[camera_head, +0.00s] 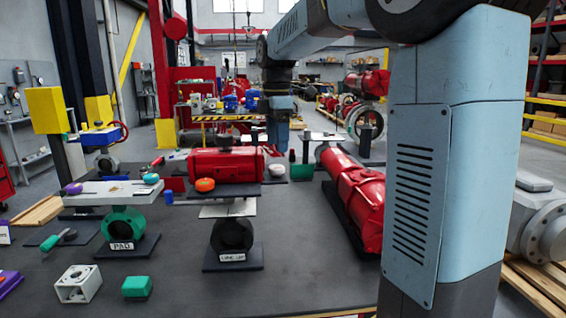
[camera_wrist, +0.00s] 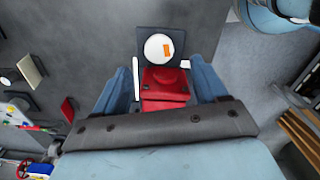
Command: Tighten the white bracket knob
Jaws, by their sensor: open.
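The white round knob (camera_wrist: 154,46) has an orange mark and sits on a dark square plate (camera_wrist: 146,31) in the upper middle of the wrist view. In the head view a white round piece (camera_head: 283,184), apparently the same knob, lies on a dark pad right of the red actuator. My gripper (camera_wrist: 161,72) is open, with one blue finger on each side of a red block (camera_wrist: 166,80). The knob shows beyond the fingertips, and I see no contact with it. In the head view my gripper (camera_head: 278,148) points down behind the red actuator; its fingertips are unclear.
A long red cylinder (camera_head: 358,200) lies to the right. A green valve (camera_head: 122,224), a white block (camera_head: 78,284) and a green block (camera_head: 137,286) are at left.

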